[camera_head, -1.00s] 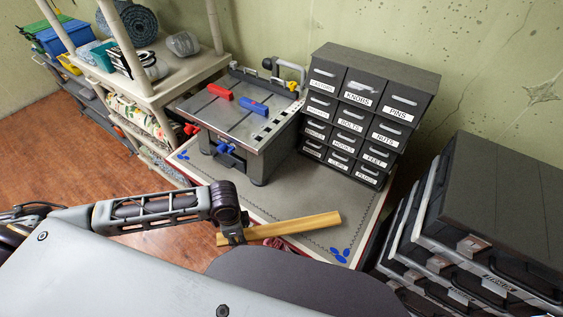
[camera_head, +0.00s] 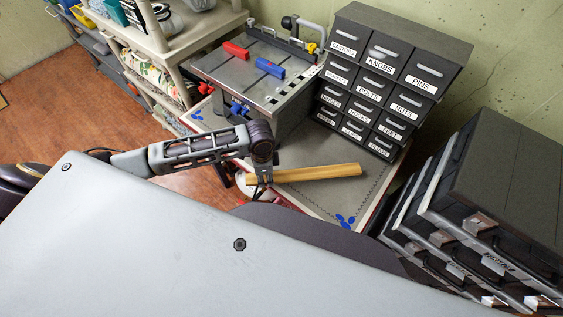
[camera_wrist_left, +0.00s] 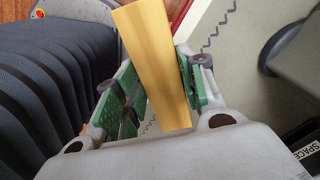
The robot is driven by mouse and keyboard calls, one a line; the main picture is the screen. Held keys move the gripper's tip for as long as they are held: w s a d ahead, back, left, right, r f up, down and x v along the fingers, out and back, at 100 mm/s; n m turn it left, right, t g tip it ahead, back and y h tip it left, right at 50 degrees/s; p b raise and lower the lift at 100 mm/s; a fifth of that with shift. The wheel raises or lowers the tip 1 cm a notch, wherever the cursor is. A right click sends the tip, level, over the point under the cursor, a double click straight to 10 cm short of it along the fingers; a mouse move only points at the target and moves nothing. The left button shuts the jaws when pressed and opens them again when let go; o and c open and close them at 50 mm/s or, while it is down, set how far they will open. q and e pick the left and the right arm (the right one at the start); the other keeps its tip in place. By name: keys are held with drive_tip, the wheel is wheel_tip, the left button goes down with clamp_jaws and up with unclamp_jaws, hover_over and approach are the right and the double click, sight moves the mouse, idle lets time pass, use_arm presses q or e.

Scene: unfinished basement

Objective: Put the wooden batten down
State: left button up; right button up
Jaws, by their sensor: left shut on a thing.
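The wooden batten (camera_head: 315,172) is a flat, light yellow-brown bar. My left gripper (camera_head: 262,183) is shut on it near its left end, and the batten reaches out to the right over the grey mat of the worktable (camera_head: 325,150). In the left wrist view the batten (camera_wrist_left: 155,60) stands between the green-padded fingers of my left gripper (camera_wrist_left: 160,95). I cannot tell how far it is above the mat. My right gripper is in neither view.
A grey clamping table with a red block (camera_head: 236,50) and a blue block (camera_head: 270,68) stands at the back of the worktable. A labelled drawer cabinet (camera_head: 380,85) stands beside it. Dark stacked cases (camera_head: 500,190) stand at the right.

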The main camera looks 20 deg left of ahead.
use_arm(q)
hover_over(281, 167)
drive_tip(key=shift+s, duration=0.35)
drive_tip(key=shift+w, duration=0.1)
idle(0.3)
drive_tip(key=shift+w, duration=0.25)
drive_tip(key=shift+w+d+f+p, duration=0.1)
drive_tip(key=shift+f+p, duration=0.2)
drive_tip(key=shift+f, duration=1.45)
drive_tip(key=o, duration=1.1)
drive_tip(key=shift+f, duration=0.1)
wheel_tip(281, 167, up, 12)
drive_tip(key=shift+o, duration=0.5)
